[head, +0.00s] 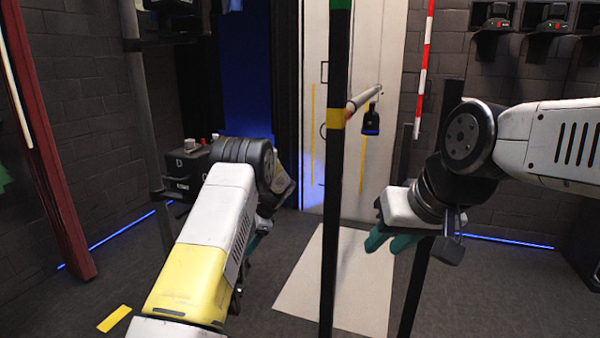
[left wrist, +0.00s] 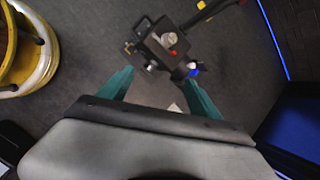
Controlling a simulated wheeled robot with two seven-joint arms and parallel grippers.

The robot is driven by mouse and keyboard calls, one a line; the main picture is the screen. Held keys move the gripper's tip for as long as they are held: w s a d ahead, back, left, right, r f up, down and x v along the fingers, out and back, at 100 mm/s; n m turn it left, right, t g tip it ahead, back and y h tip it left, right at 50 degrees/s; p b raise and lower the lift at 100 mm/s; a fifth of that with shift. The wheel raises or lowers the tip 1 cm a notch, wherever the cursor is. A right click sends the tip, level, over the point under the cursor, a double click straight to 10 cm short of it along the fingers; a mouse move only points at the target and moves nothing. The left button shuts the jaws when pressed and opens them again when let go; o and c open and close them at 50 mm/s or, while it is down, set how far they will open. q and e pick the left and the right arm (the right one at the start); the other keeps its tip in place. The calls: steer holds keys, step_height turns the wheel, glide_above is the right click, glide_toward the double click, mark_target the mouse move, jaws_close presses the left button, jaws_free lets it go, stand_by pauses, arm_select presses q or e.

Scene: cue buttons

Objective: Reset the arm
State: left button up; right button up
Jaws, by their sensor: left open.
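My left arm reaches forward from the bottom of the head view, and its gripper (head: 258,238) is mostly hidden behind its wrist, with a bit of teal finger showing. In the left wrist view the left gripper's (left wrist: 160,92) teal fingers are spread apart with nothing held between them. A black button box (head: 184,168) marked "D" stands left of my left wrist; it also shows in the left wrist view (left wrist: 165,48), beyond the fingertips, with grey, red and blue buttons. My right gripper (head: 390,241) hangs at the right, its teal fingers apart and empty.
A dark vertical post (head: 333,190) with a yellow band stands between my arms. A pale mat (head: 300,285) lies on the floor before a white door (head: 343,60). A dark red post (head: 48,150) stands at the left. A yellow floor strip (head: 114,318) lies at lower left.

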arm_select(q)
steer(key=s+r+n+t+h, duration=0.15)
steer(key=s+r+n, duration=0.25)
steer(key=s+r, duration=0.65)
steer(key=s+r+n+h, duration=0.3)
steer(key=s+r, duration=0.4)
steer(key=r, duration=0.7)
steer(key=s+d+r+n+t+h, duration=0.1)
steer(key=s+d+r+n+t, duration=0.1)
steer(key=s, duration=1)
steer(key=s+d+r+n+t+h, duration=0.1)
steer(key=s+n, duration=0.3)
steer(key=s, duration=0.8)
steer(key=shift+s+d+r+n+t+h, duration=0.35)
steer(key=shift+s+d+r+h, duration=0.1)
steer(key=shift+r+h, duration=0.25)
